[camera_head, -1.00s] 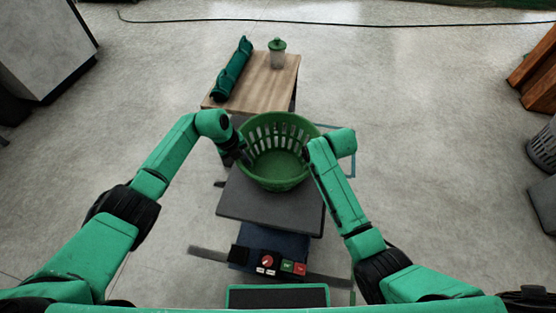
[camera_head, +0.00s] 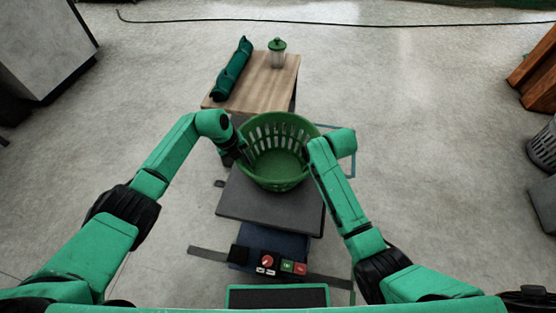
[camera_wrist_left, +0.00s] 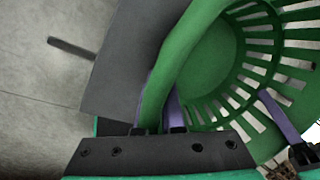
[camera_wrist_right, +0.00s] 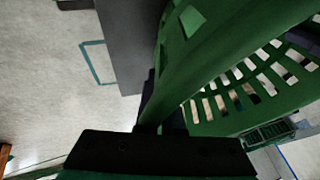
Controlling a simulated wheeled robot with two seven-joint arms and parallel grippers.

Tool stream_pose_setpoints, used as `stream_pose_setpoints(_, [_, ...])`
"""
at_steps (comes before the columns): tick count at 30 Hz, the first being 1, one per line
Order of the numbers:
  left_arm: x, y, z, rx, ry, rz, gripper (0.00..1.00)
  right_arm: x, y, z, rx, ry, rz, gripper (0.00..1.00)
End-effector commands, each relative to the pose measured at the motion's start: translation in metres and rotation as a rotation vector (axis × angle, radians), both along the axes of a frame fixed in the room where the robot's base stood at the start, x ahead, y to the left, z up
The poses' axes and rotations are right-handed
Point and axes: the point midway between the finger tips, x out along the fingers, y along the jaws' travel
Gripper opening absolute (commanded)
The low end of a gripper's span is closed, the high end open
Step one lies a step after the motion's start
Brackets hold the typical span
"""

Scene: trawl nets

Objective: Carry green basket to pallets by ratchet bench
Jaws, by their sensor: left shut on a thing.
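The green basket (camera_head: 277,178) is a round, slotted tub in the middle of the head view, upright between my two arms. My left gripper (camera_wrist_left: 158,122) is shut on its rim at the left side. My right gripper (camera_wrist_right: 162,120) has the rim between its fingers at the right side and looks shut on it; its fingertips are hidden in the head view. The basket overlaps a grey flat top (camera_head: 265,209); I cannot tell whether it touches it. No pallets can be made out clearly.
A small wooden table (camera_head: 257,84) beyond the basket carries a dark green roll (camera_head: 232,68) and a lidded clear jar (camera_head: 278,55). A brown wooden structure (camera_head: 538,75) and grey bin (camera_head: 543,148) stand at right. A cable (camera_head: 330,24) crosses the far floor.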

Motion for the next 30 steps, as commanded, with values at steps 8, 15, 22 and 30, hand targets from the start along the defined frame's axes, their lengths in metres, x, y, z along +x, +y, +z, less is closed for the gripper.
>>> stream_pose_setpoints(8, [0.0,0.001,0.0,0.002,-0.001,0.002,0.0,0.0,-0.001,0.001,-0.001,-0.002,-0.001,0.0])
stream_pose_setpoints(15, [0.001,0.001,0.022,0.003,-0.002,0.002,0.0,0.001,-0.001,0.023,-0.001,-0.002,-0.001,0.0])
stream_pose_setpoints(22, [0.0,0.001,0.052,0.004,-0.001,0.003,0.0,0.0,-0.001,0.053,-0.001,-0.002,-0.001,0.0])
stream_pose_setpoints(30, [0.0,0.002,0.05,0.004,-0.001,0.003,0.0,0.0,-0.001,0.051,-0.001,-0.002,-0.001,0.0])
